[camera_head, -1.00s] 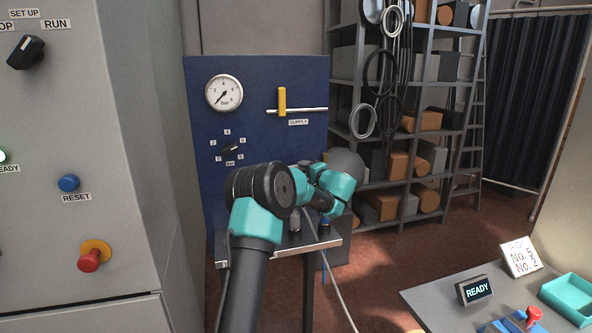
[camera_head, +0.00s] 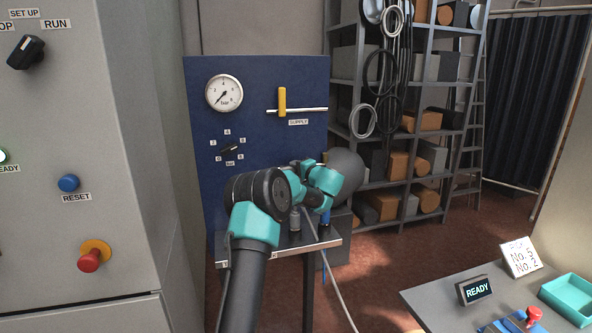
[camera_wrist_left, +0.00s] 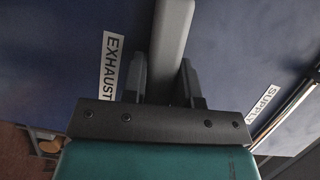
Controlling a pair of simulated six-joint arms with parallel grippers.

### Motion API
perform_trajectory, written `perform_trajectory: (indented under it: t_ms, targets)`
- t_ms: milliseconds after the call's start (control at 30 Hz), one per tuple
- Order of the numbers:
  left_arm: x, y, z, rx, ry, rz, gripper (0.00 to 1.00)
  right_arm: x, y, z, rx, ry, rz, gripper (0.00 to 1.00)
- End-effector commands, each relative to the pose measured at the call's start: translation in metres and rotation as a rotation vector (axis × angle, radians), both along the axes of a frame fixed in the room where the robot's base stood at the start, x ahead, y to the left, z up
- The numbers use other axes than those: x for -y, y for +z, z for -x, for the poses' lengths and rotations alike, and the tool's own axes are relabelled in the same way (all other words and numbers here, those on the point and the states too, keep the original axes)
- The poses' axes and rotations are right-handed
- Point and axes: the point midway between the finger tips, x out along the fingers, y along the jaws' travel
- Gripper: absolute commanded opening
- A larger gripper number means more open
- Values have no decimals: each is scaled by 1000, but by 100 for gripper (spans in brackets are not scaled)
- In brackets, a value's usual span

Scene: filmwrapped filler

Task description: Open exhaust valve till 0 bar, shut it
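The pressure gauge (camera_head: 224,93) sits at the upper left of the blue panel (camera_head: 200,190). Its needle points to the lower left, near the zero end. In the left wrist view a grey bar-like handle (camera_wrist_left: 174,25) runs beside the EXHAUST label (camera_wrist_left: 111,65). My left gripper (camera_wrist_left: 164,65) has one finger on each side of this handle, with little gap visible, and looks shut on it. In the head view my left arm hides the exhaust valve and the fingertips. My right gripper is not in view.
The yellow supply handle (camera_head: 282,102) stands upright across its pipe. A black selector knob (camera_head: 229,148) is on the panel above a small metal shelf (camera_head: 262,255). A grey cabinet (camera_head: 120,200) stands close on the left. A table (camera_head: 425,297) with a READY display (camera_head: 476,290) is lower right.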

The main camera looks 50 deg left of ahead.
Motion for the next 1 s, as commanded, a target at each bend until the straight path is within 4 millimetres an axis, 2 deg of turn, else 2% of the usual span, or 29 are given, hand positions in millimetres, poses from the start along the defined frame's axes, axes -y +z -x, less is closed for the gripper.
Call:
perform_trajectory:
  t_ms: [33,267,733,1000]
  targets:
    - [0,0,0,0,0,0,22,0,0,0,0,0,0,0]
    - [0,0,0,0,0,0,0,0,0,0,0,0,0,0]
    - [0,2,0,24,0,13,0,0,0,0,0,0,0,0]
    - [0,8,1,129,0,63,0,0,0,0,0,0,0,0]
